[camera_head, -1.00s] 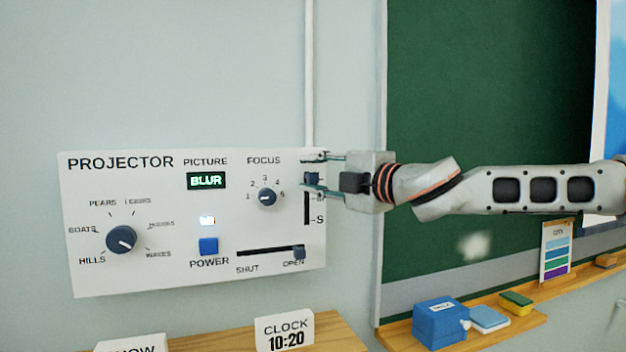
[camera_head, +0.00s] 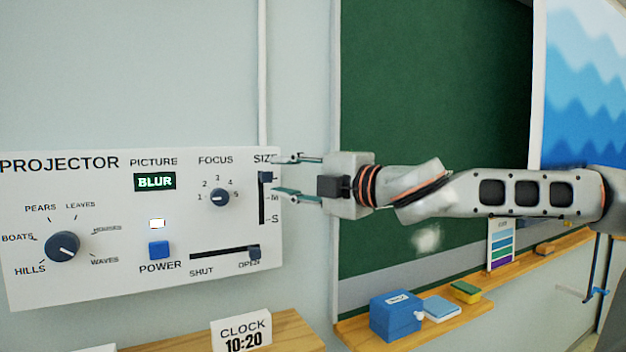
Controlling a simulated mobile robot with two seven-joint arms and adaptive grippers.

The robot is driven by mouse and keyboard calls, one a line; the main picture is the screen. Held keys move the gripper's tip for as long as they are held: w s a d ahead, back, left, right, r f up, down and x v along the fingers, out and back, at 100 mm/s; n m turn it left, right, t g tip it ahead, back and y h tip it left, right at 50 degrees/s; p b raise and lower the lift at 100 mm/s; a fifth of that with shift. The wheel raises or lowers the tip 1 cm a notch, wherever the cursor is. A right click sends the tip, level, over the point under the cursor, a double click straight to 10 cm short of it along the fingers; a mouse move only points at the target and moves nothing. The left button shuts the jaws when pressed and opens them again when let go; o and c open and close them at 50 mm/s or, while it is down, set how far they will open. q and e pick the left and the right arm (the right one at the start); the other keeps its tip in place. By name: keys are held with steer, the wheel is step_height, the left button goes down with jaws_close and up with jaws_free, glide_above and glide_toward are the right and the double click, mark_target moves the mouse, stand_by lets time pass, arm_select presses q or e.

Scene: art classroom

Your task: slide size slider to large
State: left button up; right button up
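The white projector panel (camera_head: 100,190) is on the wall at left. Its size slider (camera_head: 265,177) is a small dark blue knob at the top end of a vertical black slot, above the M and S marks. The mark beside the knob is hidden or too small to read. My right gripper (camera_head: 279,174) is open. Its two fingertips are just right of the knob, one above its level and one below, with a small gap seen between them and the knob. My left gripper is not in view.
The panel also has a focus dial (camera_head: 219,197), a picture dial (camera_head: 62,246), a power button (camera_head: 159,250) and a shutter slider (camera_head: 254,251) at OPEN. The display (camera_head: 155,182) reads BLUR. A clock sign (camera_head: 241,333) stands below. A blue box (camera_head: 396,317) sits on the ledge.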

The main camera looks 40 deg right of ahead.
steer(key=s+d, duration=0.1)
steer(key=s, duration=0.5)
steer(key=shift+s, duration=0.35)
stand_by(0.7)
